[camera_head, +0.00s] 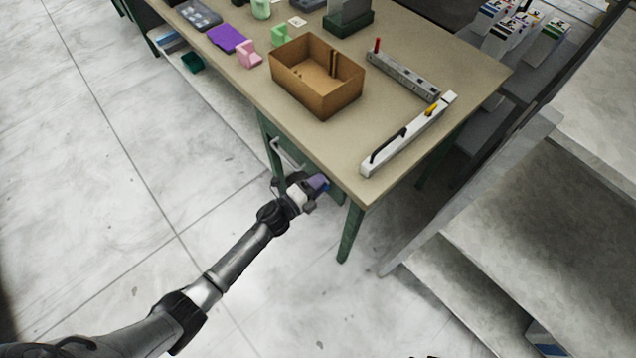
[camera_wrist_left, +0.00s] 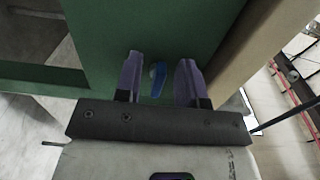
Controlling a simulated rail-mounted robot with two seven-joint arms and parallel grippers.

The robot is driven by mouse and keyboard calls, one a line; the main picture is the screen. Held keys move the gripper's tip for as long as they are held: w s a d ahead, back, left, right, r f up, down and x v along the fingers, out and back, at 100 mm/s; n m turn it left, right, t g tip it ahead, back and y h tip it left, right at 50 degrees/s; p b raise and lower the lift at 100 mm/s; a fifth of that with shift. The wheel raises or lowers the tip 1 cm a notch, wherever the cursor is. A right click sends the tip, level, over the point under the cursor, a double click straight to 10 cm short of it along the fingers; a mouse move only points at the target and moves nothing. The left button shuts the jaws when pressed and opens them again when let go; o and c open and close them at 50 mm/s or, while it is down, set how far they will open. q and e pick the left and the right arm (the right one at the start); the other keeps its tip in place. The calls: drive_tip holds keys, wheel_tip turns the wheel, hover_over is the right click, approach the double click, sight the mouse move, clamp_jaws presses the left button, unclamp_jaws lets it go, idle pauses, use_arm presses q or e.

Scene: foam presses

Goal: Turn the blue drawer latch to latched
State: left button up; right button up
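The blue drawer latch (camera_wrist_left: 158,80) shows in the left wrist view on the green drawer front (camera_wrist_left: 150,25), between my two purple fingers. In the head view a small bit of the latch (camera_head: 326,186) shows just past my fingertips, under the table edge. My left gripper (camera_wrist_left: 160,75) is open, with a finger on each side of the latch and a visible gap to each; it also shows in the head view (camera_head: 318,184). I cannot tell whether the fingertips touch the drawer front. My right gripper is not in view.
The table (camera_head: 370,190) overhangs the drawer. A drawer handle (camera_head: 287,152) is left of my gripper, and a green table leg (camera_head: 350,232) is to its right. On the table are a cardboard box (camera_head: 317,95) and a long white tool (camera_head: 408,135). Shelving (camera_head: 540,230) stands at right.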

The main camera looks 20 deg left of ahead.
use_arm(q)
drive_tip(key=p+v, duration=0.1)
drive_tip(key=v, duration=1.2)
drive_tip(key=shift+s+a, duration=0.25)
drive_tip(key=shift+s, duration=0.1)
